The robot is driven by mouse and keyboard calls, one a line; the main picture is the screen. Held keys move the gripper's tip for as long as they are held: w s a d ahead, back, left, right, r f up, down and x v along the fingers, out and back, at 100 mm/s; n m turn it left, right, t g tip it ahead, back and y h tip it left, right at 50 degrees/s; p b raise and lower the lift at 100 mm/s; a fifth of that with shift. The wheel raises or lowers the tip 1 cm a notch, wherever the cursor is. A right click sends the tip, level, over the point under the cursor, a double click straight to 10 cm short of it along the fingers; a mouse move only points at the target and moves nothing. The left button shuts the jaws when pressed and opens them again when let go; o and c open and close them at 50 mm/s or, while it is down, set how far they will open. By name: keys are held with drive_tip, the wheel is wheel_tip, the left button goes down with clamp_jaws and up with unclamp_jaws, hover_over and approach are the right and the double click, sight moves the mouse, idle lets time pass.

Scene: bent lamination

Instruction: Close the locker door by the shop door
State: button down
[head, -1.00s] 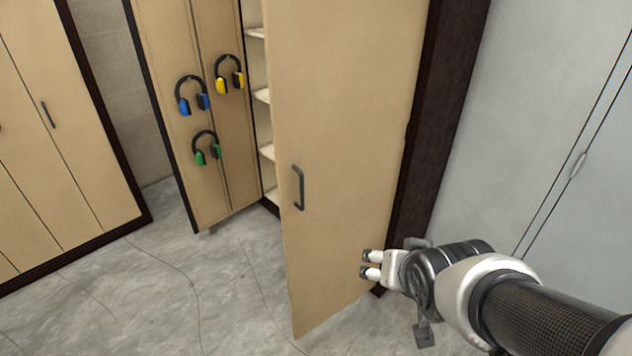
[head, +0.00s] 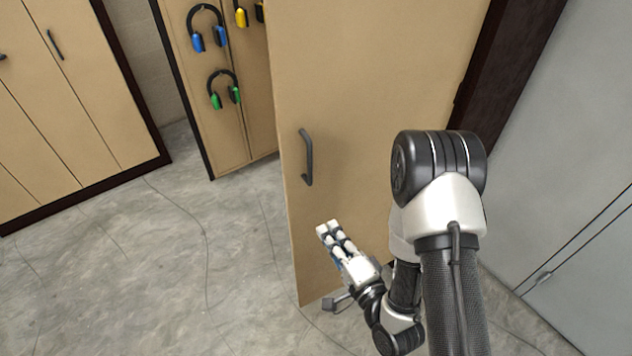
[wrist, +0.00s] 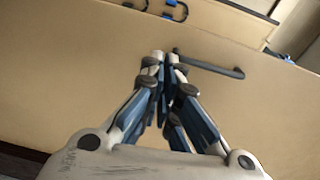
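The tan locker door (head: 365,90) stands swung open in the middle of the head view, next to the grey shop door (head: 580,170). Its dark bar handle (head: 307,157) is near its left, free edge and also shows in the wrist view (wrist: 210,65). My gripper (head: 328,228) is in front of the door's face, below the handle. Its fingertips (wrist: 164,56) are together with nothing between them and point toward the door near the handle. I cannot tell whether they touch the door.
A second tan locker leaf (head: 232,130) with ear muffs hanging on it stands open behind the door. Another tan locker (head: 75,110) stands closed at the left.

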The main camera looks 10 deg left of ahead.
drive_tip(key=p, duration=0.3)
approach(299, 185)
drive_tip(key=shift+m, duration=0.3)
drive_tip(key=x, duration=0.6)
drive_tip(key=shift+w+a+f, duration=0.1)
drive_tip(key=shift+w+a, duration=0.15)
drive_tip(key=shift+w, duration=0.05)
